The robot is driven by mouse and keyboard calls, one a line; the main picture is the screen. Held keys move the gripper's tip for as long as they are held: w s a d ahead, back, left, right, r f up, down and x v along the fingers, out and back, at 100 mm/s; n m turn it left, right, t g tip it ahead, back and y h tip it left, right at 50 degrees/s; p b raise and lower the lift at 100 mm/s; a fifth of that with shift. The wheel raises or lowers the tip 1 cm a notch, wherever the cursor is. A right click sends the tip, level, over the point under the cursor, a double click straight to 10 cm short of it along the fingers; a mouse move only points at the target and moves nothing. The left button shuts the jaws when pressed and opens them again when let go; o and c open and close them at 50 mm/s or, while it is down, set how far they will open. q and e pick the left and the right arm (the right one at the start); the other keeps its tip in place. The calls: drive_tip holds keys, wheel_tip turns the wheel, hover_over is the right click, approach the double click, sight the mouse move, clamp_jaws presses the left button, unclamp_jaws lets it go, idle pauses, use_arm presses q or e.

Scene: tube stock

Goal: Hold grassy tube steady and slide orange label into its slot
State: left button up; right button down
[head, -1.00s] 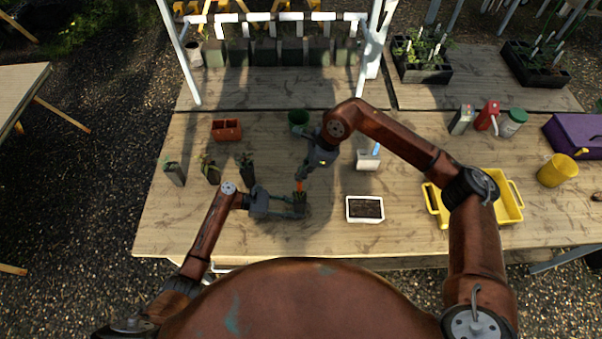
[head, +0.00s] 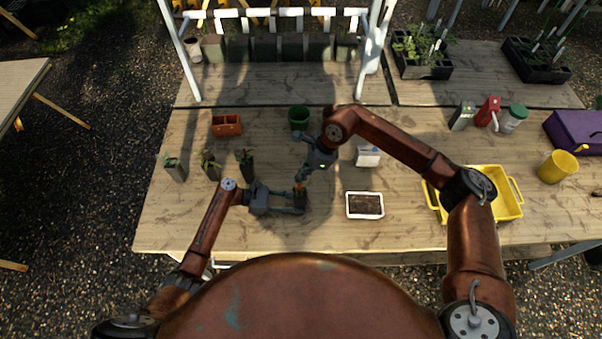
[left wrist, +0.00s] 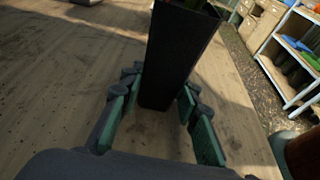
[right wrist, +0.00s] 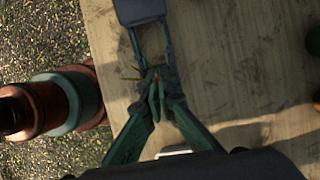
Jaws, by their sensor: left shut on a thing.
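The dark, square grassy tube (head: 300,201) stands upright on the table's near middle, between the fingers of my left gripper (head: 300,204), which is shut on it. It also fills the middle of the left wrist view (left wrist: 178,60). The orange label (head: 299,187) shows as a small bit at the tube's top, just under the fingertips of my right gripper (head: 300,179). In the right wrist view the right fingers (right wrist: 156,84) come together at the tube's top, with a tiny red-orange speck between them. The slot itself is hidden.
Three planted tubes stand to the left, the closest being a dark one (head: 247,165). A green pot (head: 299,117), a terracotta planter (head: 226,125), a white holder (head: 367,157) and a white-rimmed soil tray (head: 350,212) stand around. Table in front of the tube is clear.

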drive_tip(key=shift+f, duration=1.05)
drive_tip(key=shift+f, duration=0.2)
drive_tip(key=c, duration=2.7)
unclamp_jaws()
drive_tip(key=o, duration=0.6)
drive_tip(key=v, duration=1.2)
